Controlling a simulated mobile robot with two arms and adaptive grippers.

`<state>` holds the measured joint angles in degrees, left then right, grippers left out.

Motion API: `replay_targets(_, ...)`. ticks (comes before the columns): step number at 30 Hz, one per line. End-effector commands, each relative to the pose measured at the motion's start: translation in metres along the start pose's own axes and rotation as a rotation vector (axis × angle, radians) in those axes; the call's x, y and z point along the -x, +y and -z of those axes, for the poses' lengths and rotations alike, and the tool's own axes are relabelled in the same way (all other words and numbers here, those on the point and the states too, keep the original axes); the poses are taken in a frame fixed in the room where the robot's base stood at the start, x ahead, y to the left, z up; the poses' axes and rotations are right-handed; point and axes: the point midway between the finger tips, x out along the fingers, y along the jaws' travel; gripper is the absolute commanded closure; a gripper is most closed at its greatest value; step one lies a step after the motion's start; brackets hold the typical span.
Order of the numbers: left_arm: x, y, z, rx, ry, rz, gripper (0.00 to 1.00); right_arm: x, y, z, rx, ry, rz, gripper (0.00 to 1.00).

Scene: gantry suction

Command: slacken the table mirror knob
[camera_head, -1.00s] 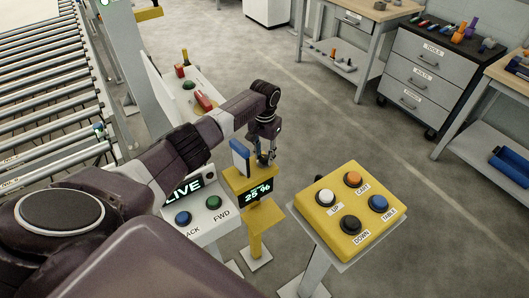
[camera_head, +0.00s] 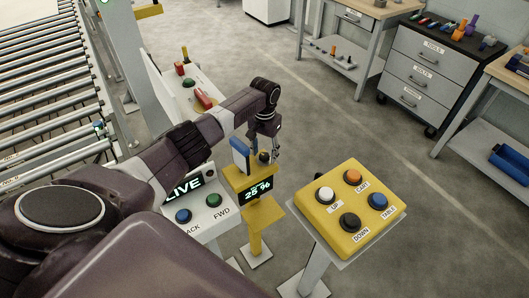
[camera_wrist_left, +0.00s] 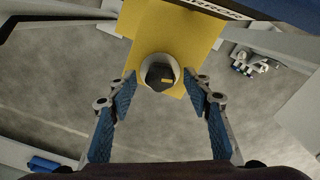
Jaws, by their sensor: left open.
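A dark knob (camera_head: 263,158) sits on top of the yellow stand (camera_head: 240,179), beside a blue-and-white block. The stand's small display (camera_head: 256,192) reads 25 %. In the left wrist view the knob (camera_wrist_left: 160,75) is seen end-on, a dark grip with a yellow mark inside a pale ring, on the yellow panel (camera_wrist_left: 180,28). My left gripper (camera_head: 273,149) is open just beside and above the knob in the head view. In the left wrist view its blue-padded fingers (camera_wrist_left: 161,92) stand apart on both sides, with the knob between and beyond their tips. My right gripper is not in view.
A yellow button box (camera_head: 349,207) with UP, DOWN, CART and TABLE buttons stands to the right. A white panel (camera_head: 207,215) with FWD and another button is at the left. A roller conveyor (camera_head: 45,110) lies far left.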

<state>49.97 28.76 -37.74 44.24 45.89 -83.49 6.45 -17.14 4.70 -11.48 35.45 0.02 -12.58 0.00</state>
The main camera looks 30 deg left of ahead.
Motion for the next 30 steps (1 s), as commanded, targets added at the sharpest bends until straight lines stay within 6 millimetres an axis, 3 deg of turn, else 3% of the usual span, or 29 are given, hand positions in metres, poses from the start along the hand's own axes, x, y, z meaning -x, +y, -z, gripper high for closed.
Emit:
replay_targets(5,0.019,0.0,0.001,-0.001,0.004,0.0,0.54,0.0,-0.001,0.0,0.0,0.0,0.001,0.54)
replay_targets(18,0.105,0.0,0.001,0.0,0.003,-0.001,0.54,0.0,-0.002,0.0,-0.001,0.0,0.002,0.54)
replay_targets(24,0.118,0.0,0.0,0.001,0.0,0.0,0.54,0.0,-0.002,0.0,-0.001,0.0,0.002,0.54)
replay_targets(30,0.119,0.0,0.0,0.001,0.0,0.0,0.54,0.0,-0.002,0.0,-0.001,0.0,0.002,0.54)
